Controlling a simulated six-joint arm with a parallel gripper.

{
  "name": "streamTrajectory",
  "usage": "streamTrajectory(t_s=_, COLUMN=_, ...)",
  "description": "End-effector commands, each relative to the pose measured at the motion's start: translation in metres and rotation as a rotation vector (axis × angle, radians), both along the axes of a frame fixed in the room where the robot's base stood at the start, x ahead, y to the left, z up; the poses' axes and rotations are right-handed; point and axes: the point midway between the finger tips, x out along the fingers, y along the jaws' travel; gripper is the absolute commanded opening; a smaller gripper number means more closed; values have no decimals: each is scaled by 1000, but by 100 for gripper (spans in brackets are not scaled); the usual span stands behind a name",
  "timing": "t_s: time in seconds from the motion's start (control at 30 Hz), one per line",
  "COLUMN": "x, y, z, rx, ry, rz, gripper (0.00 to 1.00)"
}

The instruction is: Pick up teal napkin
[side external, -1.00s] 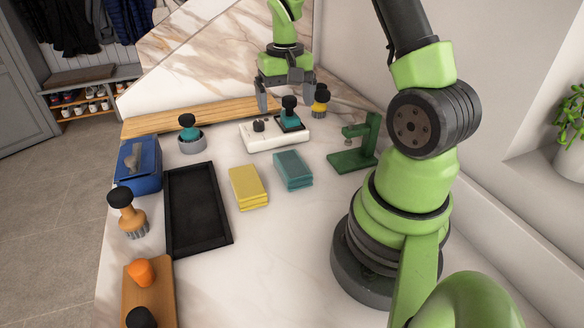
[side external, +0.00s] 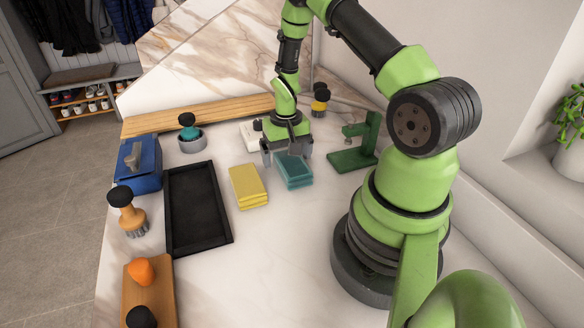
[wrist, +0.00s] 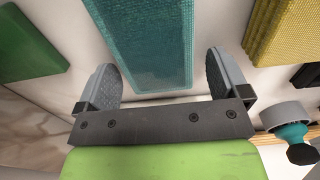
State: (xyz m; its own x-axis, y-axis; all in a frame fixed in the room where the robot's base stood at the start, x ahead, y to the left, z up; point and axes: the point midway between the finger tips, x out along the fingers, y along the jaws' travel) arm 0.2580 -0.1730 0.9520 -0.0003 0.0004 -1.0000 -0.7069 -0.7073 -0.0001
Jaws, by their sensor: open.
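The teal napkin (side external: 294,172) is a folded, thick rectangular stack on the marble bench, right of the yellow napkin stack. It also fills the upper middle of the wrist view (wrist: 150,45). My gripper (side external: 287,160) is low over the far end of the teal napkin in the side view. In the wrist view its two grey fingers (wrist: 165,80) are spread, one on each side of the napkin's near end, with a gap on both sides. Nothing is held. Whether the fingertips touch the bench cannot be told.
A yellow napkin stack (side external: 248,187) lies close on the left, with a black tray (side external: 227,240) beyond it. A green stand (side external: 352,158) is on the right. A white base (side external: 250,135) sits behind my gripper, partly hidden. The bench in front is clear.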

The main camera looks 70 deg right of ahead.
Motion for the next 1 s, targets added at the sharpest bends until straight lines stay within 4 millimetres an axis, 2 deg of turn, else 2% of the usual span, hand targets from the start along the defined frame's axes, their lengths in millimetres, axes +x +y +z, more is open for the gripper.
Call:
streamTrajectory(t_s=0.23, x=0, y=0, z=-3, rx=-1, ry=-1, rz=0, gripper=94)
streamTrajectory(t_s=0.27, x=0, y=0, z=-3, rx=-1, ry=-1, rz=0, gripper=91)
streamTrajectory(t_s=0.4, x=0, y=0, z=-3, rx=-1, ry=-1, rz=0, gripper=59)
streamTrajectory(t_s=0.5, x=0, y=0, z=-3, rx=-1, ry=-1, rz=0, gripper=40)
streamTrajectory(t_s=0.83, x=0, y=0, z=0, rx=-1, ry=-1, rz=0, gripper=40)
streamTrajectory(t_s=1.0, x=1, y=-1, z=12, rx=-2, ry=-4, rz=0, gripper=40)
